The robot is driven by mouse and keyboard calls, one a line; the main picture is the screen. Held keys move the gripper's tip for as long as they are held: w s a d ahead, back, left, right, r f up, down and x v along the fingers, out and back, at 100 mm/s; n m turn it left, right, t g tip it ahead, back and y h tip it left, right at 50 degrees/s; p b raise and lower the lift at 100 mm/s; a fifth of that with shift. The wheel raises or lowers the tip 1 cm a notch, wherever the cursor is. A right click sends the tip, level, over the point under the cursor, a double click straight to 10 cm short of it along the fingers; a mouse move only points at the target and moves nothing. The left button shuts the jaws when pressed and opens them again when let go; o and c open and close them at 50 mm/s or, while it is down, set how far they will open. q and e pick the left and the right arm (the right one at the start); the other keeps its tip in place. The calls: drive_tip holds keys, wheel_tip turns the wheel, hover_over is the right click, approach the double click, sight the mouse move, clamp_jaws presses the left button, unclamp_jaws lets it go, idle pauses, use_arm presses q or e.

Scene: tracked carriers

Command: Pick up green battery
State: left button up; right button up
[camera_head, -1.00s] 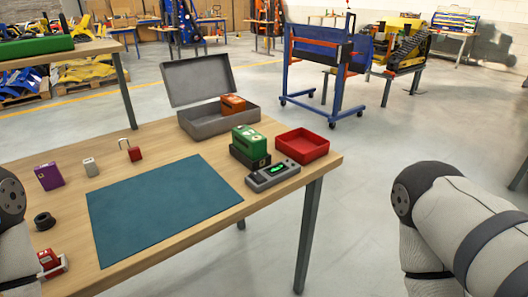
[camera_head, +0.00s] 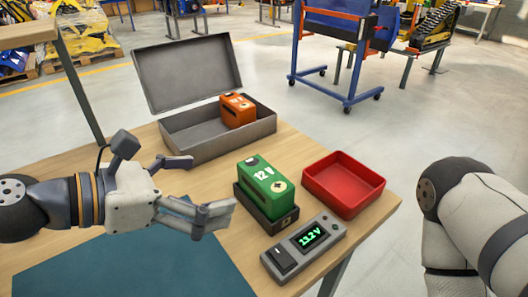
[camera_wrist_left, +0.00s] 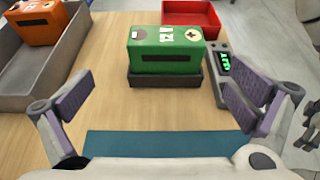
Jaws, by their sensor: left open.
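The green battery (camera_head: 265,186), marked 12 V, stands upright in a dark grey holder (camera_head: 268,217) on the wooden table. In the head view one finger overlaps the holder's left side. My right arm shows at the right edge of the head view, but its gripper is out of view.
A grey tester (camera_head: 303,247) reading 13.2 V lies in front of the holder. A red tray (camera_head: 343,185) is to the right. An open grey case (camera_head: 190,135) with an orange battery (camera_head: 237,110) stands behind. A teal mat (camera_head: 150,265) covers the front.

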sight(257, 177)
use_arm(q)
drive_tip(key=d+f, duration=0.1)
drive_tip(key=w+d+f+b, duration=0.1)
drive_tip(key=d, duration=0.1)
drive_tip(key=shift+w+d, duration=0.15)
drive_tip(key=shift+d, duration=0.05)
drive_tip(key=x, duration=0.5)
drive_tip(key=r+b+x, duration=0.1)
drive_tip(key=x, duration=0.1)
drive_tip(key=shift+w+d+f, duration=0.1)
drive_tip(key=shift+w+d, duration=0.15)
drive_tip(key=shift+d, duration=0.15)
drive_tip(key=shift+a, duration=0.1)
drive_tip(key=c, duration=1.6)
drive_tip(key=shift+c, duration=0.4)
use_arm(e)
drive_tip(key=s+f, duration=0.2)
drive_tip(key=s, duration=0.1)
drive_tip(key=shift+f+g, duration=0.1)
drive_tip(key=shift+g, duration=0.3)
